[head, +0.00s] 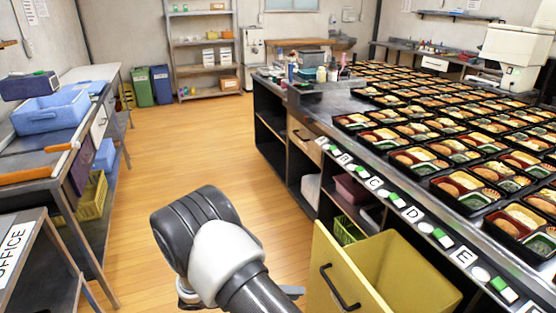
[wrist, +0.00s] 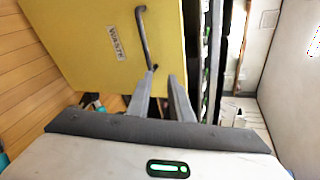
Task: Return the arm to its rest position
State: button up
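My arm shows in the lower middle of the head view, bent over the floor beside the open yellow drawer (head: 405,262). My gripper (wrist: 162,75) shows in the wrist view with its two fingers apart and nothing clearly held between them. The drawer's yellow front (wrist: 85,48), labelled WASTE, lies just beyond the fingertips. The drawer's dark handle (wrist: 145,38) ends close to the left fingertip in this view. I cannot tell whether they touch. In the head view the handle (head: 338,288) is clear, but most of the gripper is hidden behind my arm.
A long counter (head: 372,132) with many bento trays (head: 458,182) and lettered labels runs along the right. Shelves and tables with a blue bin (head: 50,112) stand at the left. The wooden floor (head: 185,140) between them is clear. A shelf rack (head: 205,50) stands at the back.

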jog(key=s+d+r+m+g+y, duration=0.2)
jog(key=s+d+r+m+y, duration=0.15)
jog(key=r+m, duration=0.6)
jog(key=s+d+r+m+g+y, duration=0.2)
jog(key=d+r+m+y, duration=0.2)
jog(key=r+m, duration=0.6)
jog(key=s+d+r+m+t+y, duration=0.3)
jog(key=s+r+m+t+y, duration=0.3)
jog(key=s+r+m, duration=0.75)
notch_tip(320, 180, up, 19)
jog(key=w+m+p, duration=0.2)
jog(key=p, duration=1.7)
jog(key=shift+r+m, duration=0.2)
jog(key=shift+m, duration=0.1)
jog(key=shift+w+d, duration=0.1)
jog(key=shift+d, duration=0.05)
